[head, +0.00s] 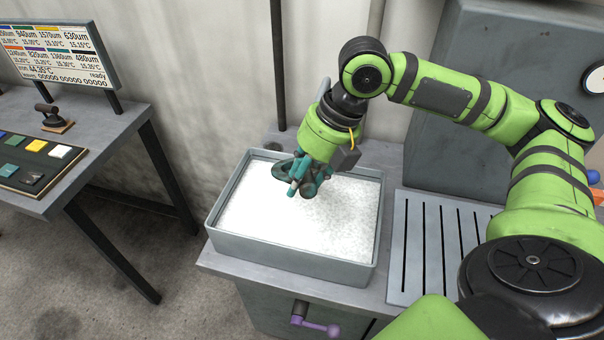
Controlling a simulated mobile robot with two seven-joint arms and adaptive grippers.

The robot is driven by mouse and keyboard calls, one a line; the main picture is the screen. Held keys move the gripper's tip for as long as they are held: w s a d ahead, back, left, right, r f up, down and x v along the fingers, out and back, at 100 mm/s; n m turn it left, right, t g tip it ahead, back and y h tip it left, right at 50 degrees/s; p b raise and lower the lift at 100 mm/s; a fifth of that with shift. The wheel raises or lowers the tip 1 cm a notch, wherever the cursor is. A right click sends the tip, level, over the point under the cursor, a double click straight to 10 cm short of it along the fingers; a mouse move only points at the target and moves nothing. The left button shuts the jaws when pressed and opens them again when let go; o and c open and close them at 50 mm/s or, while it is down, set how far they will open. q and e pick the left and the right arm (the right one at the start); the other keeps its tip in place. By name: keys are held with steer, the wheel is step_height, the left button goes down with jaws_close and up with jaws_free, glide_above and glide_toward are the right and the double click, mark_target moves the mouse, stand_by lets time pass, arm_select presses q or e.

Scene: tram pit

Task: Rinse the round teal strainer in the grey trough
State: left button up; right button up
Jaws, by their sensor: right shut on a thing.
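The grey trough (292,262) stands on the grey bench and is filled with a white, speckled, foamy-looking content. My right gripper (304,184) reaches down over the back middle of the trough. It is shut on the round teal strainer (268,174), whose dark rim shows just left of the fingers, low at the white surface. The fingers hide much of the strainer, and I cannot tell how deep it sits. My left gripper is out of view.
A slotted grey drain board (410,248) lies right of the trough. A purple-handled valve (316,325) juts from the bench front. At left, a table (112,130) holds a panel of coloured squares (36,160), a stamp-like tool (52,120) and a display board (60,52). Floor lies between.

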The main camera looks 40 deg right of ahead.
steer(key=f, duration=0.1)
steer(key=f+b, duration=0.2)
steer(key=shift+w, duration=0.25)
step_height(320, 180, down, 10)
steer(key=b, duration=0.5)
steer(key=shift+f, duration=0.15)
stand_by(0.4)
steer(key=shift+s+a+p, duration=0.1)
steer(key=shift+a+p, duration=0.25)
steer(key=shift+a, duration=0.15)
steer(key=shift+d, duration=0.15)
steer(key=shift+d+p, duration=0.35)
steer(key=shift+d, duration=0.55)
